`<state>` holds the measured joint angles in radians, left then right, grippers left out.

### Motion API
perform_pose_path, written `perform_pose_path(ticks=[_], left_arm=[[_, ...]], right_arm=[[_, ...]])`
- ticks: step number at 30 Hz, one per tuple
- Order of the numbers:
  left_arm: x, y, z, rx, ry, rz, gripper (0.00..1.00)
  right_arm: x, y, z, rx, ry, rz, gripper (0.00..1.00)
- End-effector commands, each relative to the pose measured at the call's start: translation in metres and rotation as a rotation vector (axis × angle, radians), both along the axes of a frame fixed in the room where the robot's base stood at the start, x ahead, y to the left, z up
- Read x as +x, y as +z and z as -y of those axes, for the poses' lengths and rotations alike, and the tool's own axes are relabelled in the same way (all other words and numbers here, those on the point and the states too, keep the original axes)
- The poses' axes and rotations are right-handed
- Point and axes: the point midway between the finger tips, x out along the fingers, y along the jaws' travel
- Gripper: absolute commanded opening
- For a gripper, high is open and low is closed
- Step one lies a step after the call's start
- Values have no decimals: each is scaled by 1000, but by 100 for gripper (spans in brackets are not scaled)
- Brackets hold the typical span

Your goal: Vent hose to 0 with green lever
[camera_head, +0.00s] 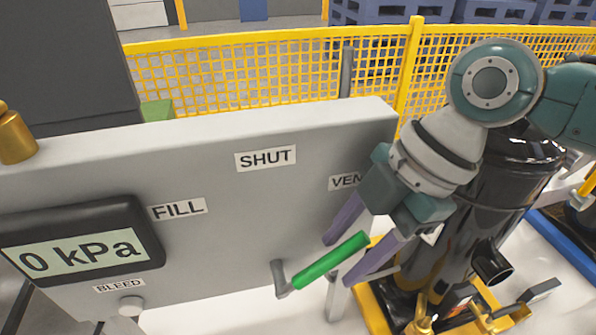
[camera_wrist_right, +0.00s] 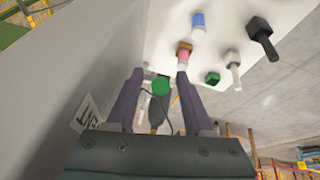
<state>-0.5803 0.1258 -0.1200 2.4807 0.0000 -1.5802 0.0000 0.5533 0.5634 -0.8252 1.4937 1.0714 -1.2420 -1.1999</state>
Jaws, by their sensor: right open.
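The green lever (camera_head: 330,261) sticks out at the lower front of the grey panel (camera_head: 230,220), with a short grey arm (camera_head: 281,277) at its left end. My right gripper (camera_head: 339,263) is open, with one finger on each side of the green handle; whether either touches it I cannot tell. In the right wrist view the handle's round green end (camera_wrist_right: 160,86) shows between the fingers. The gauge display (camera_head: 80,251) reads 0 kPa. The VENT label (camera_head: 345,181) is partly hidden by my gripper. My left gripper is not in view.
The panel also carries a SHUT label (camera_head: 265,158), a FILL label (camera_head: 178,209) and a BLEED label (camera_head: 119,285) above a pale knob (camera_head: 131,305). A black tank (camera_head: 490,200) stands to the right, close behind my right arm. A yellow mesh fence (camera_head: 260,75) runs behind.

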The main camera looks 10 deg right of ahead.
Motion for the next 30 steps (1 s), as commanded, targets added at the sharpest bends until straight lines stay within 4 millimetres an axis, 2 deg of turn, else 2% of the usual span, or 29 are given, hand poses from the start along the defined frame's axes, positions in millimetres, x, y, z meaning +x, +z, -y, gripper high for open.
perform_pose_path(ticks=[3, 6, 16, 30], left_arm=[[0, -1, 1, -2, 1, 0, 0], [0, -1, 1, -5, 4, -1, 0], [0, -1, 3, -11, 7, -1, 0], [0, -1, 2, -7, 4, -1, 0]], right_arm=[[1, -17, -8, 1, 0, -2, 52], [2, -25, -11, 0, 0, 0, 52], [2, -28, -12, -1, 1, 1, 52], [2, -28, -12, -1, 0, 0, 0]])
